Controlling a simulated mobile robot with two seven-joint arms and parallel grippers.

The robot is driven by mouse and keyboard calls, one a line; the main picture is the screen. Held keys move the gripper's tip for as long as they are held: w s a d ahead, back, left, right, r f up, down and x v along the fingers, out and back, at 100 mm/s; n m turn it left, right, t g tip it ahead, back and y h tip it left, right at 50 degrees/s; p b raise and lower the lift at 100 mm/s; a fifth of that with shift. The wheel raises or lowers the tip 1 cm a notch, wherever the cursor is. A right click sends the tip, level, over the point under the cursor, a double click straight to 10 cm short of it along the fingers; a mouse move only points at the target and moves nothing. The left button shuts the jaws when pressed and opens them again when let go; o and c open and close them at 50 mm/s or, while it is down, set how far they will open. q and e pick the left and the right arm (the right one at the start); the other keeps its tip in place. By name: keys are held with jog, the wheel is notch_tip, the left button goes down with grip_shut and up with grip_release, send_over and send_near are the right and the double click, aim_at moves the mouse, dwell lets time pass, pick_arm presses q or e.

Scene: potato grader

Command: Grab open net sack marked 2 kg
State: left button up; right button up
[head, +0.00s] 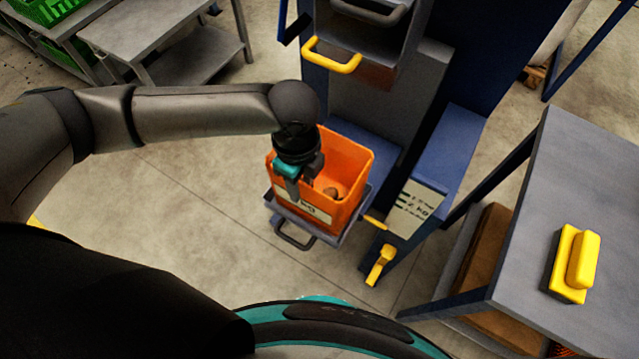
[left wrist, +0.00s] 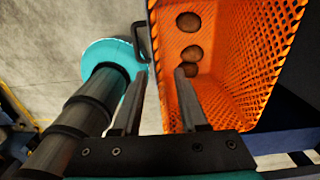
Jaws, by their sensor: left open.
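The open orange net sack (head: 350,160) stands upright on a small grey shelf of the blue machine, its top open. A white label (head: 303,207) on its front reads "kg"; my finger hides part of it. In the left wrist view the mesh sack (left wrist: 228,90) holds a few brown potatoes (left wrist: 188,21). My left gripper (head: 304,188) is open, pointing down at the sack's front left rim. In the left wrist view its fingers (left wrist: 158,90) lie on either side of the sack's near wall, one over the inside, one outside. I cannot tell whether they touch it.
The shelf has a dark handle (head: 294,236) in front. The blue machine (head: 440,165) rises behind, with a yellow handle (head: 331,56) above and a yellow lever (head: 380,265) at lower right. A grey table (head: 590,190) with a yellow block (head: 573,265) stands right.

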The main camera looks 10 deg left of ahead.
pick_arm(q)
grip_shut()
dwell(0.3)
dwell(1.1)
